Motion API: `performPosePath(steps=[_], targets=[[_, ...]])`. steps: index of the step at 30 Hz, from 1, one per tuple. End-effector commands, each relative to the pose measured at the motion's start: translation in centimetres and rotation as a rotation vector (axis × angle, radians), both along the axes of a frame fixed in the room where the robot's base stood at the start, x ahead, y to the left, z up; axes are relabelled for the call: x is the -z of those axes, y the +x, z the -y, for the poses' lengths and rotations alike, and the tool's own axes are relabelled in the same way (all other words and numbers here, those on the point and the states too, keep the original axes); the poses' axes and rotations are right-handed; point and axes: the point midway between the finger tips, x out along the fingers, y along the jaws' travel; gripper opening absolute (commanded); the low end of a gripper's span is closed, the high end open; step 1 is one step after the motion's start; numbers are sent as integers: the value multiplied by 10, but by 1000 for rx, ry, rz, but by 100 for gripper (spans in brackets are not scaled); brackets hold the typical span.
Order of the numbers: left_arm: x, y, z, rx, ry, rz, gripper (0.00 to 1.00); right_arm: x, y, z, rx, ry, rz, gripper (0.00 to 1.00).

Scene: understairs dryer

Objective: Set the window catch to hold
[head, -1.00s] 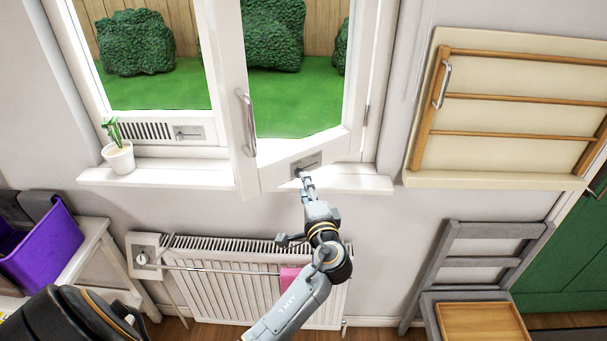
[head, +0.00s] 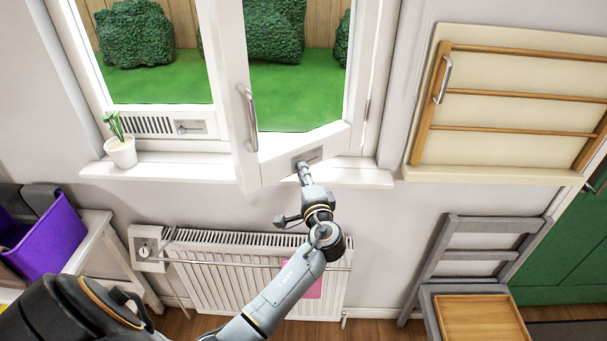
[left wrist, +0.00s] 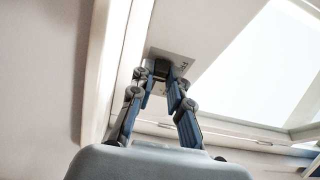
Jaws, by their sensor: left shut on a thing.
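The window catch is a small grey plate (head: 316,154) on the bottom rail of the open window sash (head: 275,172). It also shows in the left wrist view as a plate with small dark marks (left wrist: 184,65), too small to read. My left gripper (head: 302,167) reaches up to the plate's left part from below. In the left wrist view its fingers (left wrist: 163,72) close together on the catch's small dark lever. The fingertips hide most of the lever, so I cannot tell its setting. My right gripper is not in view.
A white radiator (head: 200,270) with a rail and a pink cloth (head: 312,284) lies below the window. A potted plant (head: 121,152) stands on the sill. A wall drying rack (head: 500,130) and a grey chair (head: 440,255) are at right. A purple bin (head: 45,245) is at left.

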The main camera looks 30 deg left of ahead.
Motion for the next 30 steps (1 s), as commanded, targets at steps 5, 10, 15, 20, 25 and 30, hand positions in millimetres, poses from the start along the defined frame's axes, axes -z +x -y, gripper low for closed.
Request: performPosePath(steps=[5,10,15,20,25,30], targets=[[4,7,3,0,-2,1,0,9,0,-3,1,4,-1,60],[7,36,14,0,-3,4,0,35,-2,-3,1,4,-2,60],[4,56,21,0,-2,2,0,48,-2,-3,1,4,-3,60],[1,61,23,2,-1,-1,0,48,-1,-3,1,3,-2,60],[0,61,24,4,-1,-1,0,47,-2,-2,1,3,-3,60],[0,61,24,3,-1,-1,41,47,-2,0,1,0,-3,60]])
